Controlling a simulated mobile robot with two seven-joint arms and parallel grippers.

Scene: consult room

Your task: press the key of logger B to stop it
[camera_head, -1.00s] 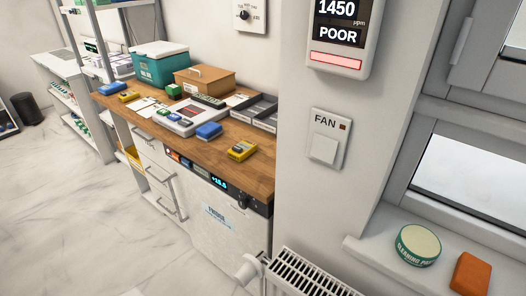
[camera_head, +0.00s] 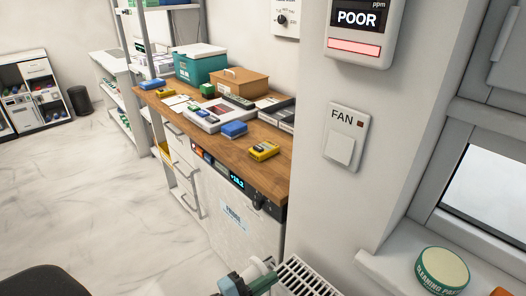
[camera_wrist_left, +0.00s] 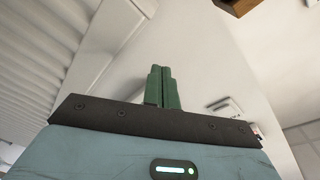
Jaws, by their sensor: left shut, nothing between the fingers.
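On the wooden counter (camera_head: 215,150) lie small handheld devices: a yellow one (camera_head: 264,150) near the front right end, a blue one (camera_head: 234,129) beside it, and another blue one (camera_head: 152,84) at the far left end. Their lettering is too small to read, so I cannot tell which is logger B. My left gripper (camera_head: 268,281) is at the bottom of the head view, beside the radiator and well below the counter top. Its green fingers (camera_wrist_left: 163,88) are shut and empty in the left wrist view. My right gripper is not in view.
A white radiator (camera_head: 303,279) stands by the wall, close to my left gripper. A FAN switch (camera_head: 340,150) and a monitor reading POOR (camera_head: 357,20) are on the wall. A teal box (camera_head: 200,66) and brown box (camera_head: 240,83) stand at the counter's back. Floor at left is clear.

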